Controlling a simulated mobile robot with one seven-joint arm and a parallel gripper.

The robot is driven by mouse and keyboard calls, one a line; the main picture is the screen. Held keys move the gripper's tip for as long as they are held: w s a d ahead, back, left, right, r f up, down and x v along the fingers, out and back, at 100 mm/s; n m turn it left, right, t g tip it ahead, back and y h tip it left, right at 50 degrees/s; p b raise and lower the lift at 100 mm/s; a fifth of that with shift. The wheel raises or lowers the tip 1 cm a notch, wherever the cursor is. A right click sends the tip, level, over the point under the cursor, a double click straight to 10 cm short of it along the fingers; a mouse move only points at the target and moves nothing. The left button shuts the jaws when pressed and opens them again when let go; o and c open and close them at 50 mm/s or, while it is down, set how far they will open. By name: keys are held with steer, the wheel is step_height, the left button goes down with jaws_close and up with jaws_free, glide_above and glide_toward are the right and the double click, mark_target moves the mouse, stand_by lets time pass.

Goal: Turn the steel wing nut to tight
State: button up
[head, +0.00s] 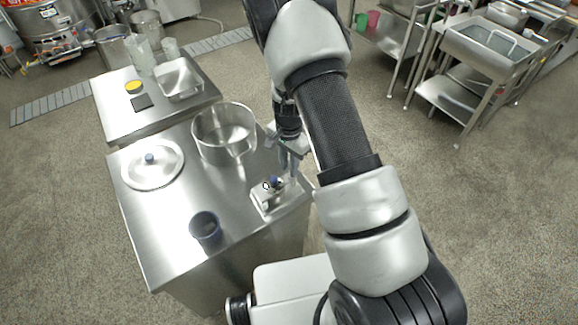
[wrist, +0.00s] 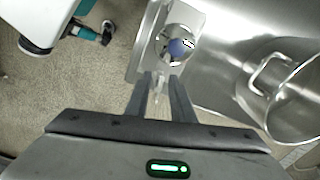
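A small steel fitting (head: 268,202) with a blue ball knob (head: 274,181) sits on the right front edge of the steel table. In the wrist view the fitting (wrist: 148,42) is at the top, with the blue knob (wrist: 179,48) inside a round opening. A small bright steel piece, seemingly the steel wing nut (wrist: 161,84), shows between my fingertips. My gripper (head: 288,163) points down just behind the fitting. In the wrist view my gripper (wrist: 159,80) has its fingers apart. I cannot tell whether they touch the steel piece.
A second table behind holds a tray (head: 179,79) and a yellow button (head: 134,87).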

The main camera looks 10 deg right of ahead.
steer(key=shift+f, duration=0.25)
jaws_close()
steer(key=shift+w+a+m+b, duration=0.1)
steer(key=shift+m+b, duration=0.2)
steer(key=shift+b, duration=0.05)
steer(key=shift+m, duration=0.6)
jaws_free()
